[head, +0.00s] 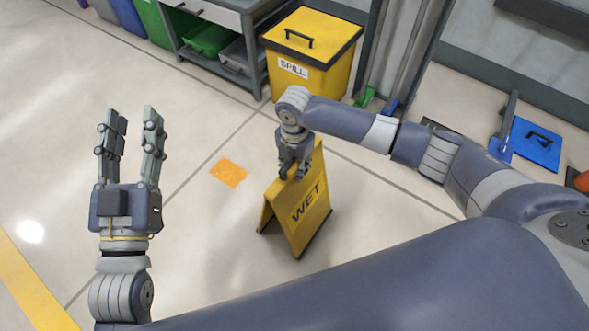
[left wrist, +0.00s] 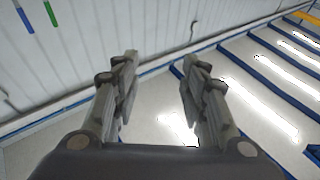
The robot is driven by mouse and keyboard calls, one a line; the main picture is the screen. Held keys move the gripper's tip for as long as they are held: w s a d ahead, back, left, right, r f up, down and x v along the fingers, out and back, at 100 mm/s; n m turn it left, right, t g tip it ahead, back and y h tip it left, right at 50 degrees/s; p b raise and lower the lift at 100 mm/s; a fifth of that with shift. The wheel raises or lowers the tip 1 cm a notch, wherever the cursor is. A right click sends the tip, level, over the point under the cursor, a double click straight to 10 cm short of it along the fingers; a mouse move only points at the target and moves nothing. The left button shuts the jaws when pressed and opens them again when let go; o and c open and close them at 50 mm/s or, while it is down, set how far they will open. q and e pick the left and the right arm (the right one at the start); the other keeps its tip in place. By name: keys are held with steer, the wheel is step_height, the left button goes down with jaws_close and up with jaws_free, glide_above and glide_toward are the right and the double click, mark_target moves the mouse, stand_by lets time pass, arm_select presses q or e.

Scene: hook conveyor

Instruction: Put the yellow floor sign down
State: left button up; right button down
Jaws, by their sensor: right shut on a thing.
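The yellow floor sign (head: 309,213) is an A-shaped board marked "WET". In the head view it is upright with its two panels spread, at or very near the floor; I cannot tell whether its feet touch. My right gripper (head: 296,170) is shut on the top of the sign, and the fingers hide part of its top edge. My left gripper (head: 133,115) is raised on the left of the head view, open and empty. Its spread fingers also show in the left wrist view (left wrist: 158,85), with nothing between them.
An orange patch (head: 229,173) lies on the floor left of the sign. A yellow spill bin (head: 308,75) stands behind, beside a grey shelf unit (head: 225,50) with bins. A blue dustpan (head: 535,145) is at the right.

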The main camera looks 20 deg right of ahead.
steer(key=shift+w+f, duration=0.1)
steer(key=shift+f, duration=0.05)
arm_select(q)
steer(key=r, duration=0.1)
steer(key=s+r+t, duration=0.1)
steer(key=r+h, duration=0.1)
steer(key=shift+s+r+t, duration=0.1)
steer(key=shift+s+t, duration=0.15)
steer(key=shift+t, duration=0.15)
arm_select(e)
steer(key=shift+f, duration=0.1)
steer(key=c, duration=1.2)
jaws_free()
